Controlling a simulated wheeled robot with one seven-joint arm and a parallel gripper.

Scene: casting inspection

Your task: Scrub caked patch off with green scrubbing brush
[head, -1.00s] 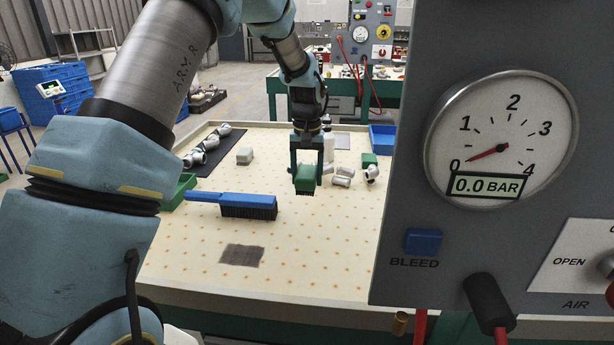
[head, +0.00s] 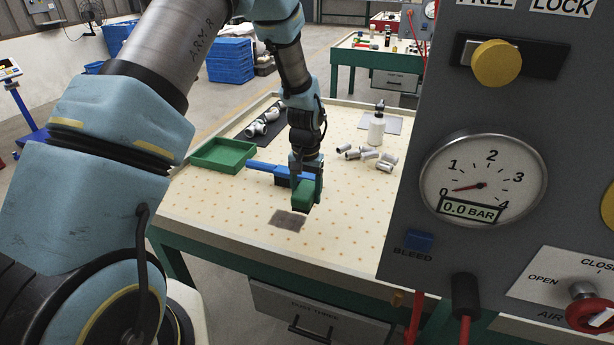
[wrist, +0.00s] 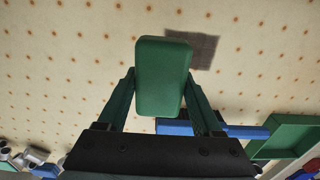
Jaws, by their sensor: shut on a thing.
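The green scrubbing brush (head: 302,194) is held in my gripper (head: 306,184), which is shut on its block. In the wrist view the green brush (wrist: 163,76) sits between the two fingers. The caked patch (head: 288,220) is a dark brownish square on the perforated bench top, just in front of the brush and a little to the left in the head view. The patch (wrist: 192,48) also shows beyond the brush in the wrist view, partly hidden by it. The brush appears to be above the bench; I cannot tell whether its bristles touch.
A blue-handled brush (head: 268,168) lies just behind my gripper, partly hidden. A green tray (head: 224,155) is at the left, with white fittings (head: 262,128) on a dark mat behind. A white bottle (head: 376,131) and more fittings stand at the back right. The grey gauge panel (head: 500,120) rises at the right.

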